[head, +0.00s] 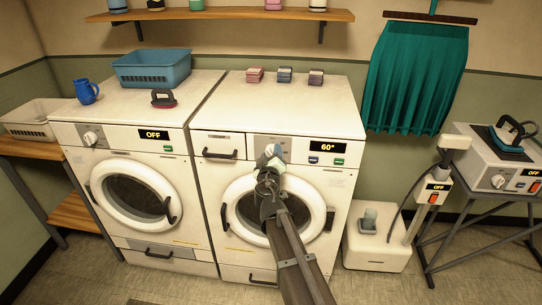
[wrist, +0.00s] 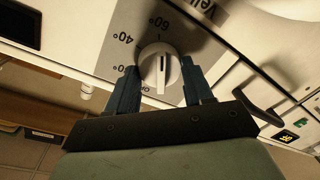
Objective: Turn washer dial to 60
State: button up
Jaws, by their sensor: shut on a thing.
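The right washer (head: 295,105) has a display (head: 328,147) that reads 60°. Its white round dial (wrist: 160,68) shows in the wrist view, with 60° and 40° printed around it and a dark pointer line on its face. My gripper (wrist: 161,82) has one blue finger on each side of the dial and is shut on it. In the head view my gripper (head: 270,155) is at the right washer's control panel, and my arm hides most of the dial and part of the round door.
The left washer (head: 75,137) has its own dial and a display reading OFF. A blue basket (head: 152,68), a blue mug (head: 87,91) and a dark-handled brush (head: 163,98) stand on top. Folded cloths (head: 285,75) lie on the right washer. A steamer (head: 378,240) stands at right.

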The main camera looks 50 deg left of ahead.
dwell(0.4)
jog(key=o, duration=1)
jog(key=shift+d, duration=0.1)
jog(key=v, duration=1.3)
jog(key=shift+s+d, duration=0.2)
jog(key=shift+d, duration=0.05)
